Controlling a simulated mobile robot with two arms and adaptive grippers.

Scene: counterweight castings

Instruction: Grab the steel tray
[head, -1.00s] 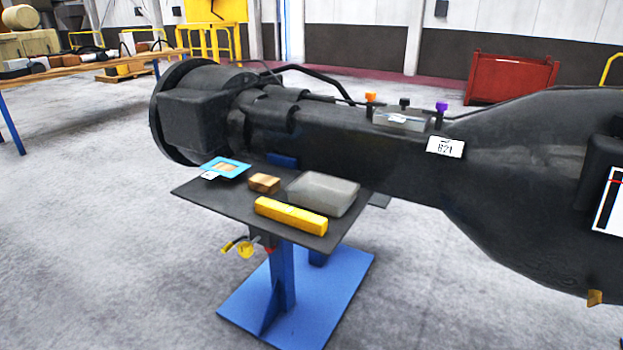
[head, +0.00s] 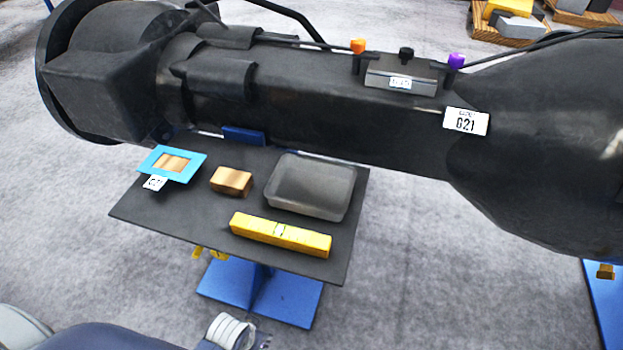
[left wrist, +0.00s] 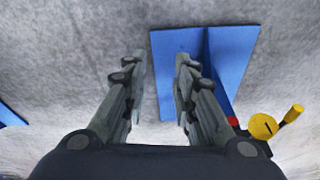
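The steel tray (head: 312,187) is a grey, shallow, rounded rectangular tray. It lies on the right back part of a dark table plate (head: 185,222), near the big black casting. My left gripper shows in the left wrist view (left wrist: 162,65) with its two fingers apart and nothing between them. In the head view, only a part of it (head: 230,332) shows at the bottom edge, in front of and below the plate, well apart from the tray. My right gripper is not in view.
A yellow bar (head: 280,235) lies just in front of the tray. A wooden block (head: 231,181) and a blue-framed piece (head: 186,150) lie to its left. The black casting (head: 320,100) closes off the back. The plate stands on a blue stand (head: 285,297); open floor lies at right.

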